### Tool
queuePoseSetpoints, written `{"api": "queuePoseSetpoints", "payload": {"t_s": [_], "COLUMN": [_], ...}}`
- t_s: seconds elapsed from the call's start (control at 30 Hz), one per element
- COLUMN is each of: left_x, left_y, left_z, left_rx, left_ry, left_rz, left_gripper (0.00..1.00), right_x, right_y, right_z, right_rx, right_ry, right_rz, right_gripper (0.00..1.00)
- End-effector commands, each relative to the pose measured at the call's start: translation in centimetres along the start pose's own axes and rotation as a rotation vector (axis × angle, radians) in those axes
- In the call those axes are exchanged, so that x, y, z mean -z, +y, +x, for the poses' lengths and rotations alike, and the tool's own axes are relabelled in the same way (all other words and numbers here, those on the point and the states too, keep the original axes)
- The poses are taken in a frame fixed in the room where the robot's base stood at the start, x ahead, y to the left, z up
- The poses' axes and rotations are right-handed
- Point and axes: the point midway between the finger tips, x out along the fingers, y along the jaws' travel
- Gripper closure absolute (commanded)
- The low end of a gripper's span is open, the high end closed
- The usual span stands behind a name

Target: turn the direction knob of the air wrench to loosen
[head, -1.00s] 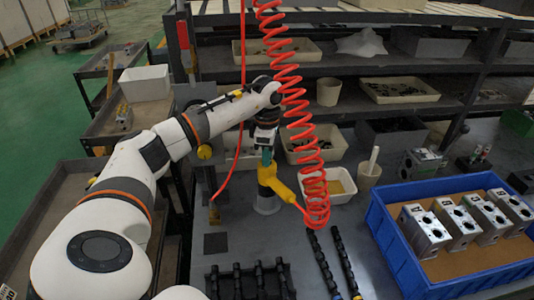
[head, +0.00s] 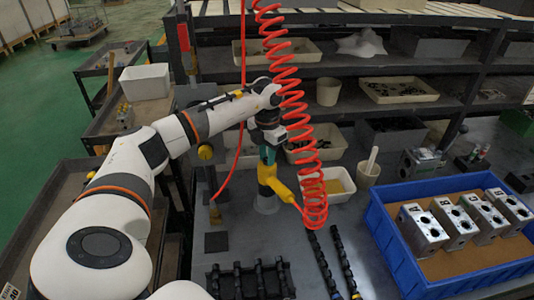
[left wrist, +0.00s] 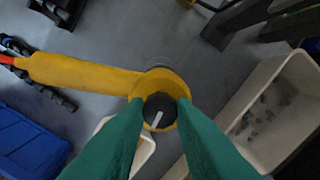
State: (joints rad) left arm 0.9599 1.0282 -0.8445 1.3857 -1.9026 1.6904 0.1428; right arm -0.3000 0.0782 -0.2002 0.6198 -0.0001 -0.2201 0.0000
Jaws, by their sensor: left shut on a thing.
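In the left wrist view the wrench's yellow body (left wrist: 85,74) runs off to the left. Its black direction knob (left wrist: 160,104) with a white pointer line sits inside the yellow ring. My left gripper (head: 267,157) comes down from above on the wrench. Its green fingers (left wrist: 160,110) are shut on the knob's two sides and partly hide it. My right gripper is not in view.
A red coiled hose (head: 292,100) hangs just right of my left wrist and reaches the wrench handle. A blue crate (head: 398,255) with several metal valve blocks stands at the right. Black shafts (head: 335,262) lie in front. Bins (head: 325,183) stand behind.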

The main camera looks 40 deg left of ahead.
Motion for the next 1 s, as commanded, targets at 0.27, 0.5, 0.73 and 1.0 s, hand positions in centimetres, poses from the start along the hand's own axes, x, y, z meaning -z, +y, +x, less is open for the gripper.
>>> {"api": "queuePoseSetpoints", "payload": {"t_s": [0.27,0.5,0.73,1.0], "left_x": [0.06,0.06,0.06,0.06], "left_y": [-0.02,-0.02,-0.02,-0.03], "left_z": [-0.16,-0.14,-0.13,-0.13], "left_rx": [0.000,0.000,0.000,0.000], "left_ry": [0.003,0.003,0.003,0.003], "left_rz": [-0.146,-0.200,-0.211,-0.210], "left_gripper": [1.00,1.00,1.00,0.71], "right_x": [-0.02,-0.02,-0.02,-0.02], "right_y": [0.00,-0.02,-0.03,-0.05], "right_z": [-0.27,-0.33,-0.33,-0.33], "right_rx": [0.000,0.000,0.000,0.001], "right_ry": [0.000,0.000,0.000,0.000], "right_rz": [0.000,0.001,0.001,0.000], "right_gripper": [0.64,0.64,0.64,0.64]}}
